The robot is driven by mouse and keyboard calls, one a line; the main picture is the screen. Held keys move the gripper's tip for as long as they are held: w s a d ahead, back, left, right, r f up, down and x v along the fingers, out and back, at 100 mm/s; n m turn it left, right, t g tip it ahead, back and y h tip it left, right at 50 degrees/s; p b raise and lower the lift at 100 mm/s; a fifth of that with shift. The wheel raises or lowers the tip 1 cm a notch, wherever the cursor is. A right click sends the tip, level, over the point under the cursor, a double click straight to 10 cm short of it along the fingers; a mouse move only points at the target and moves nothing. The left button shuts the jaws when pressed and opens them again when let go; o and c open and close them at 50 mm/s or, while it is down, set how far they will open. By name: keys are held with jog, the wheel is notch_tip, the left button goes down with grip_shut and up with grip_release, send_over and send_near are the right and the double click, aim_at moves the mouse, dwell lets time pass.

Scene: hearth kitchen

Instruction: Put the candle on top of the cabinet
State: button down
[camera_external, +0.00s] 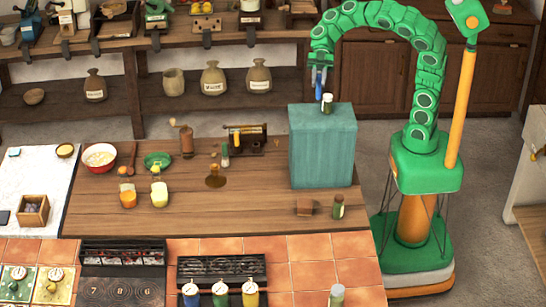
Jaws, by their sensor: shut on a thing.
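The teal box-shaped cabinet (321,150) stands at the right end of the wooden counter. A small dark cylinder with a pale top (328,104), which I take to be the candle, is upright at the cabinet's top face. My gripper (321,93) reaches down from the green arm over the cabinet and is shut on this cylinder. The blue finger shows at its upper left; the other finger is hard to make out. I cannot tell whether the cylinder's base touches the cabinet top.
A brown block (305,207) and a green jar (338,207) stand in front of the cabinet. Two glasses (128,196), a red bowl (99,157), a grinder (186,141) and a brown flask (215,177) are farther left. Bare counter (258,200) lies between.

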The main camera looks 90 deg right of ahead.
jog(key=shift+w+a+f, duration=0.15)
jog(key=shift+w+f, duration=0.5)
jog(key=shift+f, duration=0.7)
jog(key=shift+w+a+f, duration=0.2)
jog(key=shift+w+f, duration=0.45)
jog(key=shift+f, duration=0.65)
jog(key=shift+w+a+f, duration=0.15)
jog(key=shift+w+f, duration=0.5)
jog(key=shift+f, duration=0.7)
jog(key=shift+f, duration=0.15)
jog(key=c, duration=0.9)
grip_release()
jog(key=shift+c, duration=0.2)
jog(key=shift+r, duration=0.2)
jog(key=v, duration=1.2)
jog(key=shift+o, duration=0.3)
